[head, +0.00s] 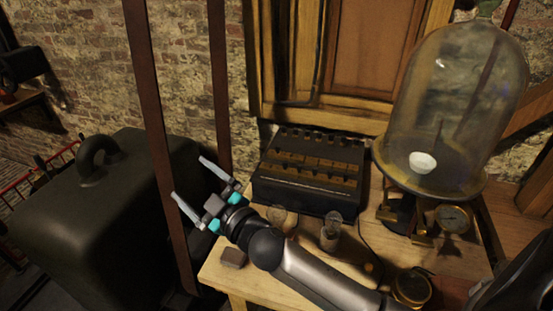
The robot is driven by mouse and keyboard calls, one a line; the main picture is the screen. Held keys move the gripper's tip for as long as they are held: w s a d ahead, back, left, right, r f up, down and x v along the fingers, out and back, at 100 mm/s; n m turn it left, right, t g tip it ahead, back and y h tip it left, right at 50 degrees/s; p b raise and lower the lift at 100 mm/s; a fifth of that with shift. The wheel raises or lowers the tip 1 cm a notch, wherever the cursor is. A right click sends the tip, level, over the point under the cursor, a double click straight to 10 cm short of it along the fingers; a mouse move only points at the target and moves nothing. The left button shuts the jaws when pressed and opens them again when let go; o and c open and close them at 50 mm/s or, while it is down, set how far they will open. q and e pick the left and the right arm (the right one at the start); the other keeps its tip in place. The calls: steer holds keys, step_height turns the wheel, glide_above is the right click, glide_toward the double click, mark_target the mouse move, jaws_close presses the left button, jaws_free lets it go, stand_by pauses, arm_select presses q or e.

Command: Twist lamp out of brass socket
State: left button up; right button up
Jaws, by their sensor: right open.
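A small clear glass lamp (334,219) stands upright in a short socket (329,239) on the wooden table. My right gripper (187,177) is open and empty. It is left of the lamp, past the table's left edge, with its fingers pointing up and left. My right forearm crosses the table just in front of the socket. My left gripper is not in view.
A black box with rows of brass parts (310,170) stands behind the lamp. A glass bell jar (455,110) with a gauge (453,218) stands to the right. A small round glass piece (279,216) and a brown block (233,258) are near my arm. A dark metal tank (100,215) is at left.

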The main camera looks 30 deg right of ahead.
steer(key=a+r+n+g+y, duration=0.3)
steer(key=a+r+n+y, duration=0.5)
steer(key=n+y, duration=0.25)
steer(key=n+g+h+p, duration=0.1)
steer(key=n+g+h, duration=0.8)
steer(key=g+h, duration=0.6)
glide_above(277, 207)
step_height(277, 207, down, 5)
steer(key=shift+m, duration=0.25)
step_height(277, 207, down, 15)
steer(key=shift+w, duration=0.1)
